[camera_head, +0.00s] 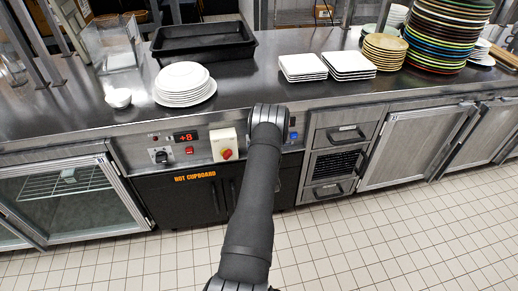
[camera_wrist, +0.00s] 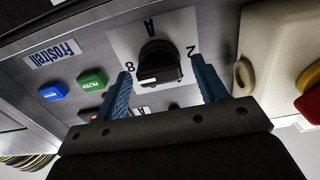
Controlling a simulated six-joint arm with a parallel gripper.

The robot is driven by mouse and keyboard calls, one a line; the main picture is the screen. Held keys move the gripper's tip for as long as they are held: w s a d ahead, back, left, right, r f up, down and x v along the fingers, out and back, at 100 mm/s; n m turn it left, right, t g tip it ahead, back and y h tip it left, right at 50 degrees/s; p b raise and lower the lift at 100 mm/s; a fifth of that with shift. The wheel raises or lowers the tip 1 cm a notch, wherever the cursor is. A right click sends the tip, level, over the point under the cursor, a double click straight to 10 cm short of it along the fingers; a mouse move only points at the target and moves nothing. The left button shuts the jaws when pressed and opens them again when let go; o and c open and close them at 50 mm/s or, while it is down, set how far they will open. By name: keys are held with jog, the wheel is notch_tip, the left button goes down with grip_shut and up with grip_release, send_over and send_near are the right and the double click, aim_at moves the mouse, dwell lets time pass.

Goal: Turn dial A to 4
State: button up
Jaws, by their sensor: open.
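Dial A (camera_wrist: 160,66) is a black knob on a white plate, marked with an A, an 8 and a 2, in the wrist view, which is upside down. A white mark shows on the left part of the knob; the exact number it points to is unclear. My gripper (camera_wrist: 160,68) is open, with one blue finger on each side of the knob. Whether the fingers touch it, I cannot tell. In the head view my arm hides dial A and the fingers.
A cream box with a red knob (camera_head: 226,154) sits beside dial A, also in the wrist view (camera_wrist: 308,88). Blue (camera_wrist: 54,92) and green (camera_wrist: 92,79) buttons are on the other side. Another dial (camera_head: 160,156) and a red "+8" display (camera_head: 186,136) are further left. Plates (camera_head: 184,82) stand on the counter above.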

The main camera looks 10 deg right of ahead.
jog(key=c, duration=1)
jog(key=shift+n, duration=0.4)
jog(key=n, duration=2.2)
jog(key=shift+a+f+n, duration=0.1)
jog(key=shift+f+n, duration=0.05)
jog(key=shift+n, duration=0.25)
